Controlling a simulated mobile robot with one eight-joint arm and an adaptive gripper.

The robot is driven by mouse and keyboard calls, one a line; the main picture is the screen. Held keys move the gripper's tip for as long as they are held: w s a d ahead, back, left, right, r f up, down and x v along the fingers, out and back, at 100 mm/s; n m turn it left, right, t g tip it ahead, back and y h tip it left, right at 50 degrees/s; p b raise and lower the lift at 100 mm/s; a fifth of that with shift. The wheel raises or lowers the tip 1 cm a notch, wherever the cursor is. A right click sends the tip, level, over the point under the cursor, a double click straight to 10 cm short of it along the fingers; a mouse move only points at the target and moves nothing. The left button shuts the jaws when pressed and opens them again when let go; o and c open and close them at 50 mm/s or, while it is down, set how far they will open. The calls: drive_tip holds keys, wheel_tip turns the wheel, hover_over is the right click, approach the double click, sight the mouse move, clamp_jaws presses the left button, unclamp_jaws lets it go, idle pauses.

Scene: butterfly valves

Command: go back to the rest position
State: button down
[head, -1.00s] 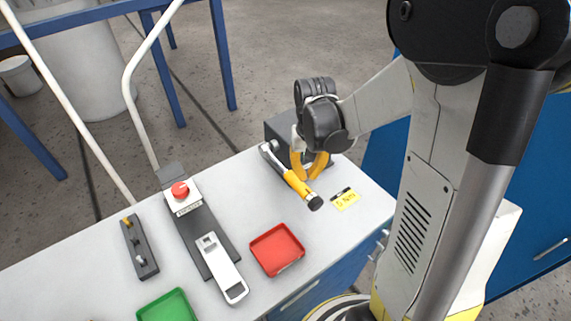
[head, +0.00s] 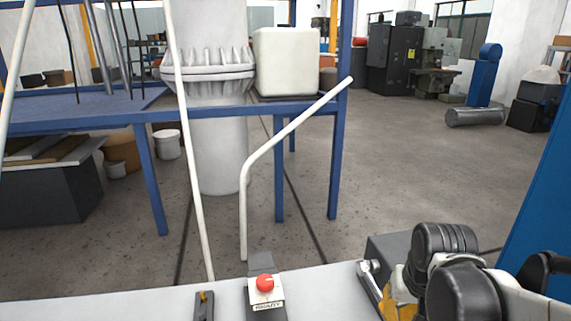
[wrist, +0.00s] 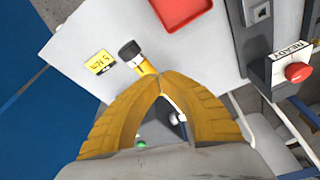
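My gripper shows in the wrist view (wrist: 160,78) with its two yellow fingers drawn together, tips meeting. I see nothing clasped between the tips. A wrench with a yellow handle and black end (wrist: 130,50) lies on the bench, running beneath the fingertips; its metal head shows partly through the gap between the fingers. In the head view the wrench's silver head (head: 370,270) shows beside my gripper at the lower right, and the fingertips are cut off by the bottom edge.
The light grey bench (head: 330,287) carries a dark box (head: 385,247) close behind my gripper and a red button unit (head: 265,284). The wrist view shows a red tray (wrist: 182,10) and a yellow label (wrist: 100,62). A bent white pipe (head: 285,130) rises behind the bench.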

drive_tip(key=s+a+f+n+t+b, duration=0.2)
drive_tip(key=s+a+t+b, duration=0.2)
drive_tip(key=s+b, duration=0.2)
drive_tip(key=shift+a+f+b, duration=0.3)
drive_tip(key=shift+a+b, duration=0.1)
drive_tip(key=shift+b, duration=0.1)
